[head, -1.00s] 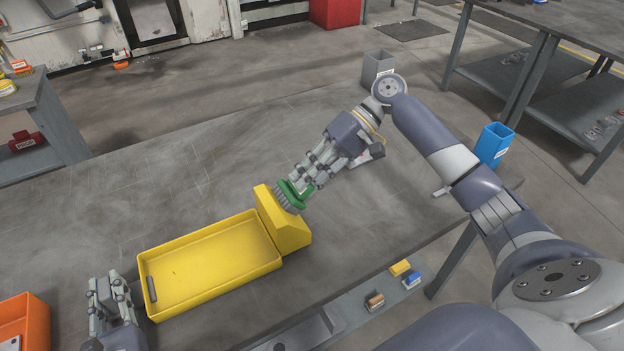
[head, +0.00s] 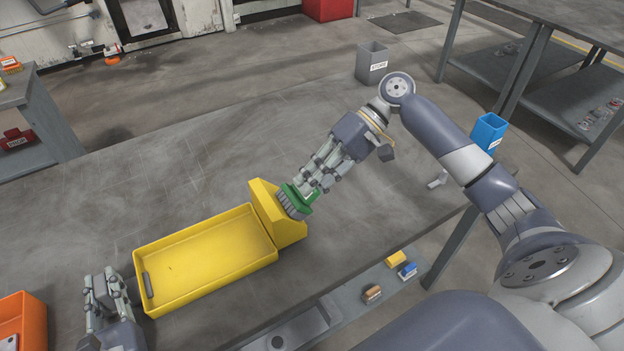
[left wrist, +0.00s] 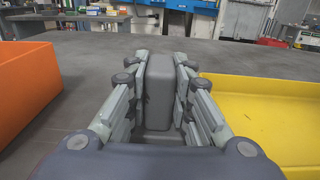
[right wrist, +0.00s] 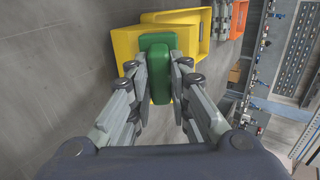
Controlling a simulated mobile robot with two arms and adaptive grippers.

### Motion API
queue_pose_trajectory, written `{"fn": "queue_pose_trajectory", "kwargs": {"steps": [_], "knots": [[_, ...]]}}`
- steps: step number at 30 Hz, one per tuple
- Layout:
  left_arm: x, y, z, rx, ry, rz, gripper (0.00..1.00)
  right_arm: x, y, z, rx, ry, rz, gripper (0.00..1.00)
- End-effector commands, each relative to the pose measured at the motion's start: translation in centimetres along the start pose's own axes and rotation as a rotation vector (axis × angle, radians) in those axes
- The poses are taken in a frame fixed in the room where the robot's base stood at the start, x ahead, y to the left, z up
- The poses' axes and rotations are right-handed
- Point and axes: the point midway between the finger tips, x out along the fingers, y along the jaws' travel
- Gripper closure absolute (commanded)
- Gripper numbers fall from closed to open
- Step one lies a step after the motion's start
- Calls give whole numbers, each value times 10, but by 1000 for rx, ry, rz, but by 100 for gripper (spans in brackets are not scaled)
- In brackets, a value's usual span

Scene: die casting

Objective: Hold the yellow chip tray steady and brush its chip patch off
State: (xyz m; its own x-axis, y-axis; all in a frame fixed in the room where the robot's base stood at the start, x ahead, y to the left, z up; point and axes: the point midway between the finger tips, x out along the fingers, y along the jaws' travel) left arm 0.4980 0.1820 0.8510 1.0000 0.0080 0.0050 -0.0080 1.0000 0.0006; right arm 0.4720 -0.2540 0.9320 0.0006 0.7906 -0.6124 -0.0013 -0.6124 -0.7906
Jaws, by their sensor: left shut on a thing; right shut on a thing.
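The yellow chip tray (head: 205,262) lies on the grey table, with a raised sloped yellow block at its right end (head: 277,225). A tiny dark speck shows on its floor; I cannot make out a clear chip patch. My right gripper (head: 310,182) is shut on the green handle of a brush (right wrist: 158,70). The brush's grey bristles (head: 291,204) are at the sloped block; whether they touch it is unclear.
An orange bin (head: 18,318) stands at the left front. A grey bin (head: 372,62) and a blue bin (head: 488,132) stand at the far right. Small yellow, blue and brown items lie on a lower ledge in front. The table behind the tray is clear.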

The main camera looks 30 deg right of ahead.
Motion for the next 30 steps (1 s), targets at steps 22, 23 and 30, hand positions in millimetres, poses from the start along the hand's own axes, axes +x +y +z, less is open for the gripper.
{"fn": "queue_pose_trajectory", "kwargs": {"steps": [22, 23, 30], "knots": [[-2, 0, -7, -2, 13, 0, 100, -56, -1, -1, -2, 7, 0, 100], [-2, 0, -7, -2, 13, 0, 100, -56, -1, -1, -2, 7, 0, 100], [-2, 0, -7, -2, 13, 0, 100, -60, -1, -2, -2, 9, 0, 100]]}}
